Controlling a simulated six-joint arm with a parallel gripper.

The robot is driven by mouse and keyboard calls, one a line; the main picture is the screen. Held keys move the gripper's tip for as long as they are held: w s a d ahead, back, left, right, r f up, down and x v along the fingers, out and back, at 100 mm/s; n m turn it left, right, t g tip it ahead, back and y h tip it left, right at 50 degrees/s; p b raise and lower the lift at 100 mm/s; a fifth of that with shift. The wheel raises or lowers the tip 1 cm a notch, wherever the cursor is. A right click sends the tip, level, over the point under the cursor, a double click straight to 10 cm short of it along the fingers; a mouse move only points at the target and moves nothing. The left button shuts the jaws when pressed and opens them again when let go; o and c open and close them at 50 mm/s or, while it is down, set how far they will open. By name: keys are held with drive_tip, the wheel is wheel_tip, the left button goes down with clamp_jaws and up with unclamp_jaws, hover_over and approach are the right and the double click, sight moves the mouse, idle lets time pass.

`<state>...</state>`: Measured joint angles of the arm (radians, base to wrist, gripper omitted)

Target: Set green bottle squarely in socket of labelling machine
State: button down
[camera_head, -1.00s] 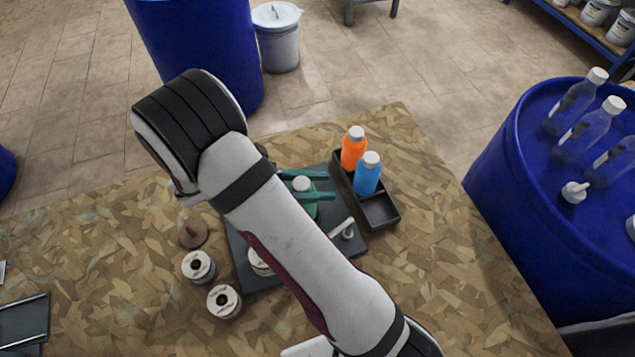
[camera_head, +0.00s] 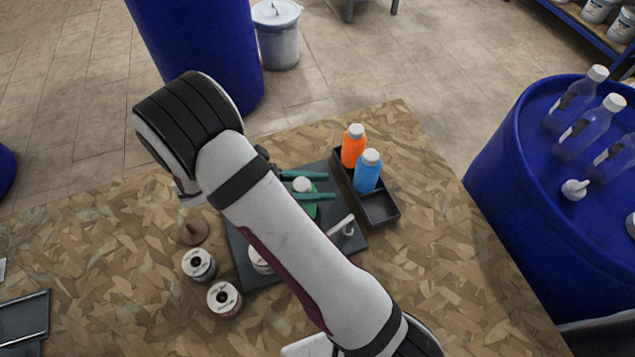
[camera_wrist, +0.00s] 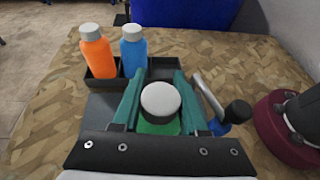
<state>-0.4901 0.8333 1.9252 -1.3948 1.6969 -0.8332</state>
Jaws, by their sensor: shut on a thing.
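The green bottle with a white cap (camera_wrist: 161,100) is between the two teal fingers of my gripper (camera_wrist: 158,92) in the wrist view. My gripper is shut on it. In the head view, the green bottle (camera_head: 303,187) shows between the teal fingertips (camera_head: 305,186), over the dark base plate of the labelling machine (camera_head: 243,262). The bottle looks about upright. Its lower part and the socket are hidden by my gripper and arm, so I cannot tell whether it rests in the socket. A lever with a dark knob (camera_wrist: 236,110) stands to the right of the fingers in the wrist view.
A black tray (camera_head: 383,211) holds an orange bottle (camera_head: 353,147) and a blue bottle (camera_head: 367,172), beside the machine. Label rolls (camera_head: 224,298) and a brown spindle (camera_head: 194,232) stand left of it. Blue drums surround the table. The table's right side is clear.

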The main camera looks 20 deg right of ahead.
drive_tip(key=shift+f, duration=0.15)
drive_tip(key=shift+f, duration=0.3)
idle(0.4)
drive_tip(key=shift+c, duration=1.8)
unclamp_jaws()
drive_tip(key=v, duration=1.5)
drive_tip(key=shift+a, duration=0.35)
